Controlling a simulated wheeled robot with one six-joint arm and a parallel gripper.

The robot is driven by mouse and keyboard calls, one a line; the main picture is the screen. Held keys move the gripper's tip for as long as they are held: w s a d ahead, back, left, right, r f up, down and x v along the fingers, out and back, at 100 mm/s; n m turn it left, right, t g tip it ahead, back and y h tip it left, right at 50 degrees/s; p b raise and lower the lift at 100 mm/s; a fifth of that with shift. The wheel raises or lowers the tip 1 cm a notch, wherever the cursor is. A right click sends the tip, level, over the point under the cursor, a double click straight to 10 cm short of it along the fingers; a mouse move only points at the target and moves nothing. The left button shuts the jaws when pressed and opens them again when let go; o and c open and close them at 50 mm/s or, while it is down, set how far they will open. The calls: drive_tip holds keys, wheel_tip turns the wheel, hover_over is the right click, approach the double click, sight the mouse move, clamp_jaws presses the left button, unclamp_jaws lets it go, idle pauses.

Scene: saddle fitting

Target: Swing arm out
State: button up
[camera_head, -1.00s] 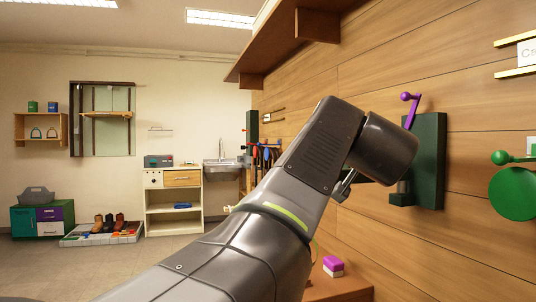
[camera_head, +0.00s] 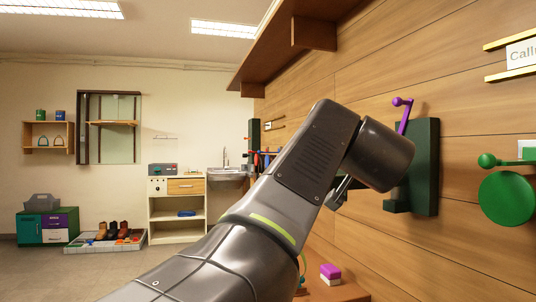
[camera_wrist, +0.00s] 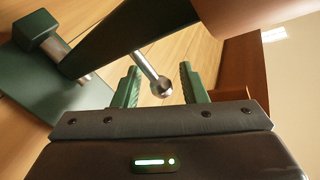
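A dark green plate (camera_head: 427,165) is mounted on the wooden wall at right, with a purple lever with a ball end (camera_head: 403,103) at its top. In the wrist view the green plate (camera_wrist: 35,85) is at left, and a dark beam (camera_wrist: 125,30) runs across from it. A short metal rod with a ball end (camera_wrist: 161,87) sticks out from the beam. My gripper (camera_wrist: 160,84) has its two green fingers apart, and the ball end appears between them. A gap shows on both sides, so I see no grip. In the head view my arm mostly hides the gripper.
A wooden shelf (camera_head: 290,40) juts from the wall above my arm. A green disc (camera_head: 507,198) is on the wall further right. A purple and white block (camera_head: 330,274) is on the low wooden surface below. Open floor (camera_head: 50,275) is at left.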

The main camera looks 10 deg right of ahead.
drive_tip(key=shift+s, duration=0.15)
drive_tip(key=v, duration=1.3)
drive_tip(key=shift+s+a, duration=0.15)
drive_tip(key=shift+s, duration=0.1)
drive_tip(key=shift+w, duration=0.15)
drive_tip(key=shift+x, duration=6.65)
drive_tip(key=shift+r, duration=0.1)
